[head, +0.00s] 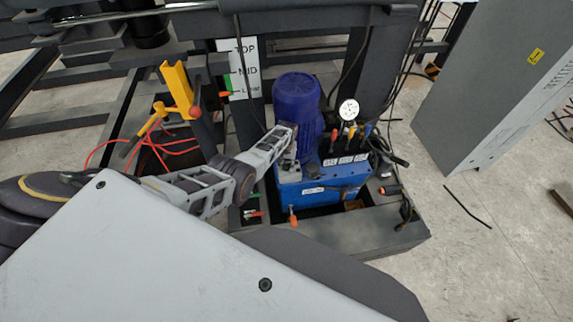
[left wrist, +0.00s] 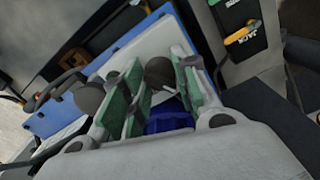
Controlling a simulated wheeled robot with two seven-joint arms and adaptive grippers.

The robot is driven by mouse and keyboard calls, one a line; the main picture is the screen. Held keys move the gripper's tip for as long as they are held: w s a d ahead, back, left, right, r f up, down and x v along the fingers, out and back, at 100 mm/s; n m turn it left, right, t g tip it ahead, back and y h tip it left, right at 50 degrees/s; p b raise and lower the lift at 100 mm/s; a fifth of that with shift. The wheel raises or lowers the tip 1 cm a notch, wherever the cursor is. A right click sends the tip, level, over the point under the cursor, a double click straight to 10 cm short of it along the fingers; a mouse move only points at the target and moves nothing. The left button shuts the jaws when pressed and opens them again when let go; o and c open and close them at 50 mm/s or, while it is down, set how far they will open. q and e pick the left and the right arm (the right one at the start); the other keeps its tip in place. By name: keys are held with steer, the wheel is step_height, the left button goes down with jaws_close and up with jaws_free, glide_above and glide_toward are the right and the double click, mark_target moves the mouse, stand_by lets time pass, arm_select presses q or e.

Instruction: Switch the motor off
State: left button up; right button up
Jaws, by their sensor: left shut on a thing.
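The blue motor (head: 298,98) stands upright on a blue power unit (head: 297,190) in the head view. My left gripper (head: 289,157) reaches in from the left, against the near left side of the motor, above the unit's top. In the left wrist view its green-padded fingers (left wrist: 160,92) are on either side of a dark round part (left wrist: 160,73), and the gripper is shut on it. Blue motor surface (left wrist: 168,120) shows between the fingers. Whether this dark part is the motor switch I cannot tell. My right gripper is not in view.
A pressure gauge (head: 349,109) and several coloured levers (head: 350,137) are right of the motor. A yellow bracket (head: 178,88) and orange cables (head: 165,145) lie left. A TOP/MID sign (head: 239,68) stands behind. A grey cabinet (head: 490,85) is at right, with open floor before it.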

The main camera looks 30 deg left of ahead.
mark_target(286, 165)
arm_select(q)
steer(key=shift+n, duration=1.6)
steer(key=o, duration=1)
steer(key=shift+o, duration=0.2)
steer(key=shift+r, duration=0.1)
steer(key=shift+r, duration=0.2)
step_height(286, 165, up, 11)
steer(key=shift+r, duration=0.2)
stand_by(0.5)
